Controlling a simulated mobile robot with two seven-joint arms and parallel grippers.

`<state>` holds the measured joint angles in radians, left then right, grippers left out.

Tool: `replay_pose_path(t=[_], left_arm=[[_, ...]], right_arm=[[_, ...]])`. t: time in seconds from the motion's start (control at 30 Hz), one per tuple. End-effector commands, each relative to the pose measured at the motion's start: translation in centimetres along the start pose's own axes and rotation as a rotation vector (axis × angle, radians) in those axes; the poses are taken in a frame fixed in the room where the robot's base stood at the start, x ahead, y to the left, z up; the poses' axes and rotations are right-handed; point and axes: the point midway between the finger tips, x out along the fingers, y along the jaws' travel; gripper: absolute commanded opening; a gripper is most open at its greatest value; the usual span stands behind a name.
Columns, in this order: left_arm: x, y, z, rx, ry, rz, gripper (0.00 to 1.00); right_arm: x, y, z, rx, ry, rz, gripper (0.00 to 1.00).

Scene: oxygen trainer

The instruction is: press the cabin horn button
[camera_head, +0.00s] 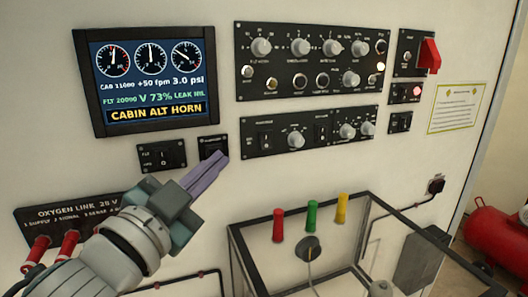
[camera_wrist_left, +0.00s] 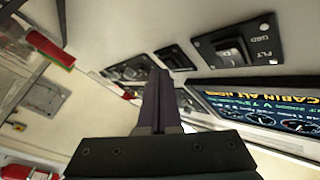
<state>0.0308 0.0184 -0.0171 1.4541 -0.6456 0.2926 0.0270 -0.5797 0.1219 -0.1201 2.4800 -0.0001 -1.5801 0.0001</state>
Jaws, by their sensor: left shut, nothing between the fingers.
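The display (camera_head: 153,75) reads CABIN ALT HORN in yellow; it also shows upside down in the left wrist view (camera_wrist_left: 262,108). Just below and right of it is a small black panel (camera_head: 211,143) with a partly legible label, which looks like the cabin horn panel. It also shows in the left wrist view (camera_wrist_left: 174,58). My left gripper (camera_head: 219,160) is shut and empty, its purple fingers pointing at this panel's lower edge. The fingers cover part of the panel, and I cannot tell whether they touch it. The fingers also show in the left wrist view (camera_wrist_left: 158,78). My right gripper is not in view.
A FLT switch panel (camera_head: 161,156) is close left of the fingers. A knob panel (camera_head: 310,133) is to the right, below a larger one (camera_head: 311,61). A glass-sided box (camera_head: 260,218) with colored cylinders stands below right. OXYGEN LINK plugs (camera_head: 69,243) are lower left.

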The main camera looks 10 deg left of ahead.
Motion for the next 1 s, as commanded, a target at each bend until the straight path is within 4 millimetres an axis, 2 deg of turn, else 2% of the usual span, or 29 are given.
replay_pose_path(t=[1.0], left_arm=[[0.62,-0.49,0.50,0.001,-0.002,0.000,0.00]], right_arm=[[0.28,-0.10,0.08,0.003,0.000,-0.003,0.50]])
